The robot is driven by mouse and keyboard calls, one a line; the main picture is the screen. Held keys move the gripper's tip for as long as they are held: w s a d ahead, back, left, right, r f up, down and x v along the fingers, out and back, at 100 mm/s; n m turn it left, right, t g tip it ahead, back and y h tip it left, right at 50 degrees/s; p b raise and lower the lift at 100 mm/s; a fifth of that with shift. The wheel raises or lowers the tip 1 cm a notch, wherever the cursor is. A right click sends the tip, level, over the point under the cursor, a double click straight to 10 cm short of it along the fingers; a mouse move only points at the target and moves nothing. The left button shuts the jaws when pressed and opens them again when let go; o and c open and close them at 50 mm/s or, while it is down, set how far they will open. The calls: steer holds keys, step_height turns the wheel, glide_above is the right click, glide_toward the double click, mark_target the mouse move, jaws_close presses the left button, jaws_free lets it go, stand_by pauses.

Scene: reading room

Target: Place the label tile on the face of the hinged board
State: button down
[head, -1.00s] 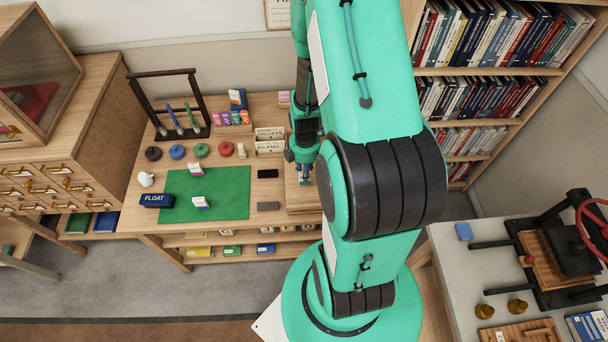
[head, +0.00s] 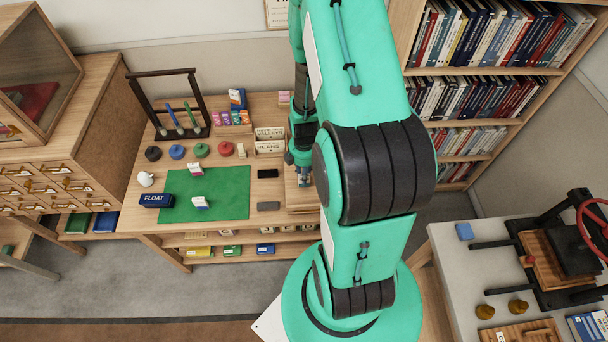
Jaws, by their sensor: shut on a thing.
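My gripper (head: 302,176) is at the right part of the wooden table, small and partly covered by my own arm. It points down, low over a pale wooden board (head: 303,198) that may be the hinged board; its right side is hidden behind my arm. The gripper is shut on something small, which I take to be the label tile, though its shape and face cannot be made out. I cannot tell whether it touches the board.
Left of the gripper lie a black block (head: 268,173) and a grey block (head: 268,206). A green mat (head: 232,182) carries two small white-sided blocks. White lettered cards (head: 270,147) stand behind. A blue FLOAT box (head: 157,200) and several round coloured pieces are farther left.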

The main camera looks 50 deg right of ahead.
steer(key=shift+f, duration=0.2)
steer(key=c, duration=1.6)
jaws_free()
steer(key=shift+r, duration=0.15)
step_height(320, 180, up, 12)
steer(key=shift+r+p, duration=0.1)
steer(key=shift+p, duration=0.45)
